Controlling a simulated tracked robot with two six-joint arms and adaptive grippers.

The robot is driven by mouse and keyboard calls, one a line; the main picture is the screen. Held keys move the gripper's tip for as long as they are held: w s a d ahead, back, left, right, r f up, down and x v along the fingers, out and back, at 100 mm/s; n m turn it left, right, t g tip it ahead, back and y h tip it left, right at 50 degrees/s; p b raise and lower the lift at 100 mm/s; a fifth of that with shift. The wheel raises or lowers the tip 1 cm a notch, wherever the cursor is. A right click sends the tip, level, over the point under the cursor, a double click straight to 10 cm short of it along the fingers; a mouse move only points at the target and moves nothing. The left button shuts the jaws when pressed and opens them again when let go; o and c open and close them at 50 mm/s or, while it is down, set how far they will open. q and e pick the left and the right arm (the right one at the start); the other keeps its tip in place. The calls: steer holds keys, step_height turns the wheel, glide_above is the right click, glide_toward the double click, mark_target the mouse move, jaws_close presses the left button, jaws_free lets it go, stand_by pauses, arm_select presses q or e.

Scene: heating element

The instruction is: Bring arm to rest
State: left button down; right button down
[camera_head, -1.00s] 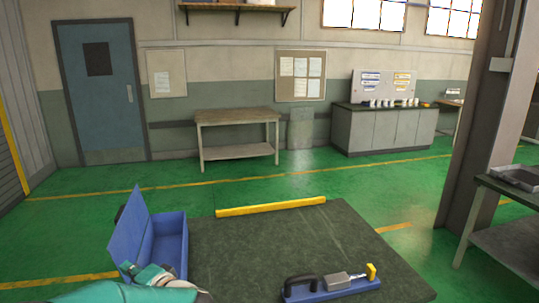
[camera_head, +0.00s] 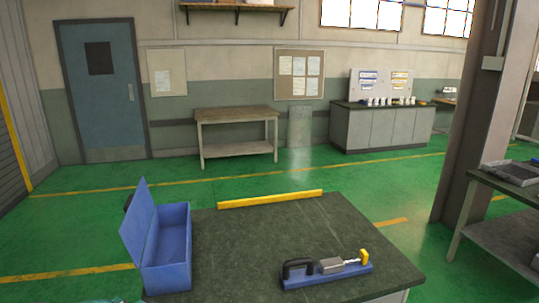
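My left arm shows only as a sliver of teal at the bottom left edge of the head view. My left gripper is out of the picture, and so is my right gripper. The dark worktop (camera_head: 235,245) lies in front of me. An open blue box (camera_head: 170,258) with its lid raised stands at the worktop's left side. A blue base with a black handle, a grey block and a yellow end, the heating element by its look (camera_head: 326,268), lies near the worktop's front right.
A yellow bar (camera_head: 270,199) lies along the worktop's back edge. The middle of the worktop is clear. A pillar (camera_head: 470,130) and a side table with a grey tray (camera_head: 513,172) stand at the right. A wooden bench (camera_head: 237,115) stands at the back wall.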

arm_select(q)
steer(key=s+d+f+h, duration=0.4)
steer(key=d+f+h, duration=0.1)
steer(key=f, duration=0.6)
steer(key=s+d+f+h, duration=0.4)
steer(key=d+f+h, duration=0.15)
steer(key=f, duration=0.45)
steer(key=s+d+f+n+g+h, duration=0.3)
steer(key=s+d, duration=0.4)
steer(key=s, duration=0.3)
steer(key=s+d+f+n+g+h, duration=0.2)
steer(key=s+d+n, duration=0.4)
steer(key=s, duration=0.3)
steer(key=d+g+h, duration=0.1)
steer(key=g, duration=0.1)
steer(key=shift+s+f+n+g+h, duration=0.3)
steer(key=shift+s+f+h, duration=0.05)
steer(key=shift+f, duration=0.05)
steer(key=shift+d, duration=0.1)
